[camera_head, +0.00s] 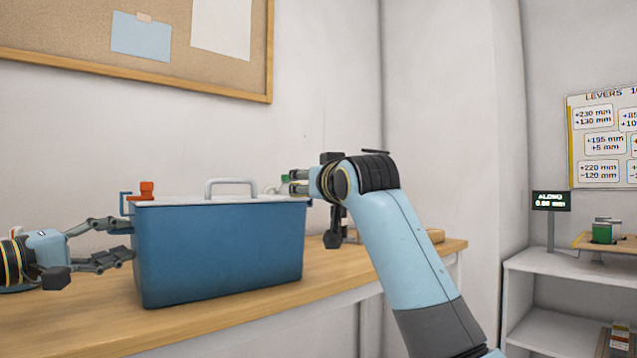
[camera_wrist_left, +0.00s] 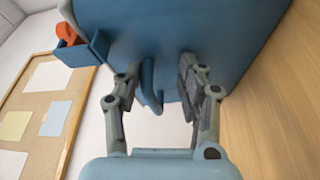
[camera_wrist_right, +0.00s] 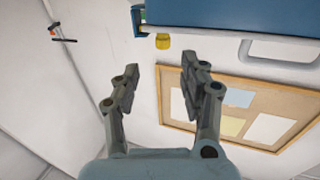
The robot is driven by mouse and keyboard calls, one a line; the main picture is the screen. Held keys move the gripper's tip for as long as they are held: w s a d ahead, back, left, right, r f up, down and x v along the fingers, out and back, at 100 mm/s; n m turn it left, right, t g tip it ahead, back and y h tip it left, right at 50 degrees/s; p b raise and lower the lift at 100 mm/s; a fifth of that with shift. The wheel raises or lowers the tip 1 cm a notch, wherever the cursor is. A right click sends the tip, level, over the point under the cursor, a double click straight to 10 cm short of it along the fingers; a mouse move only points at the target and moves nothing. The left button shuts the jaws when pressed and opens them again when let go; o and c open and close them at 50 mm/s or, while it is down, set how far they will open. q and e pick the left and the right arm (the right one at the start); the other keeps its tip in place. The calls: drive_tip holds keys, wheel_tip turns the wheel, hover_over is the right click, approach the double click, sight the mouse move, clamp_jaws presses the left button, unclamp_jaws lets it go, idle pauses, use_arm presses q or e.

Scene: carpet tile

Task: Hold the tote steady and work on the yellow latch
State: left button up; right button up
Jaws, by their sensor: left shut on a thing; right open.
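The blue tote (camera_head: 220,250) with a pale lid and grey top handle (camera_head: 230,184) stands upright on the wooden bench. My left gripper (camera_head: 130,240) is at its left end, shut on the tote's blue side handle (camera_wrist_left: 152,85). An orange latch (camera_head: 146,190) stands at the lid's left end. My right gripper (camera_head: 290,182) is open and empty by the lid's right end. The yellow latch (camera_wrist_right: 162,41) shows in the right wrist view, at the tote's edge, ahead of the open fingers (camera_wrist_right: 160,78) and apart from them. In the head view I cannot make it out.
The bench (camera_head: 90,328) is bare in front of the tote. A wooden item (camera_head: 432,235) lies behind my right arm. At right are a white shelf (camera_head: 545,265), a small display (camera_head: 551,201) and a green object (camera_head: 604,232) on a board. A corkboard (camera_head: 170,75) hangs behind.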

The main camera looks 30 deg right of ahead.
use_arm(q)
drive_tip(key=shift+a+f, duration=0.1)
drive_tip(key=shift+f, duration=0.55)
use_arm(e)
drive_tip(key=s, duration=0.5)
drive_tip(key=shift+a, duration=0.15)
use_arm(q)
drive_tip(key=o, duration=1)
drive_tip(key=shift+w, duration=0.15)
drive_tip(key=shift+c, duration=0.2)
drive_tip(key=shift+o, duration=0.2)
drive_tip(key=shift+r, duration=0.1)
use_arm(e)
drive_tip(key=shift+w+a+f, duration=0.1)
drive_tip(key=shift+w, duration=0.05)
use_arm(q)
drive_tip(key=shift+r, duration=0.1)
